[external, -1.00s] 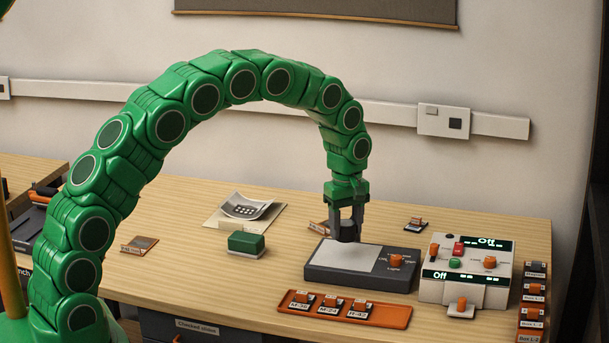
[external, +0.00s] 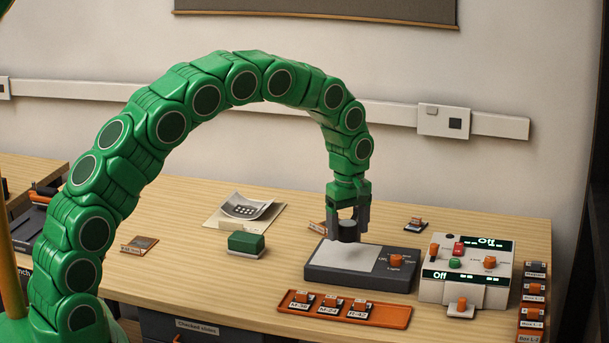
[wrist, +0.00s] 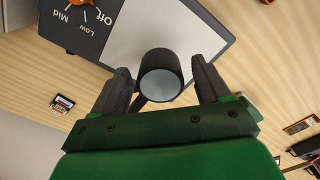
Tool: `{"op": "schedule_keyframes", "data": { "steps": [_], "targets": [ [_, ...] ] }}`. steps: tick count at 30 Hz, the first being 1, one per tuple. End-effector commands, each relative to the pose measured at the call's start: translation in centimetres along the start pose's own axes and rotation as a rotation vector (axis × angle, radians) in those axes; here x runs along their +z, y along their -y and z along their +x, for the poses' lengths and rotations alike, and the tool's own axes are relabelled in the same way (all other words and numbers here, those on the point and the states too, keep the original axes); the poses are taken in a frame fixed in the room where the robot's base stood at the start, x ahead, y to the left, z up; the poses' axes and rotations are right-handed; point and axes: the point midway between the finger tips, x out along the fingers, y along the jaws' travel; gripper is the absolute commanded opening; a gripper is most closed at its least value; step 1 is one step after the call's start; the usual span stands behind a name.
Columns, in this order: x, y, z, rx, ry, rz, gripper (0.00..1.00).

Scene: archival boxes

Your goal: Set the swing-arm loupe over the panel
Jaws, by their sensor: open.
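The light panel (external: 345,257) is a dark slab with a pale lit-area surface and an orange knob (external: 397,260) at its right. The loupe (external: 349,232) is a short black cylinder over the back part of the panel. In the wrist view the loupe (wrist: 161,76) shows its pale round lens against the edge of the white surface, with part of a thin dark arm beside it. My gripper (external: 348,221) is open, with one finger on each side of the loupe. In the wrist view narrow gaps show between my gripper (wrist: 161,72) and the loupe.
An orange tray (external: 345,309) with several labelled slides lies in front of the panel. A white control box (external: 466,270) reading Off stands close on the right. A green block (external: 246,244) is to the left, with bare desk around it.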

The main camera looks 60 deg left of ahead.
Motion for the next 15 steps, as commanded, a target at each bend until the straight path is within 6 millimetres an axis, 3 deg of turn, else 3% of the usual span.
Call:
{"op": "schedule_keyframes", "data": {
  "steps": [8,15],
  "targets": [
    [0.0,-0.1,-1.0,0.002,-0.001,0.000,0.76],
    [0.0,-0.1,-4.1,0.003,-0.001,0.000,0.76]
  ]
}}
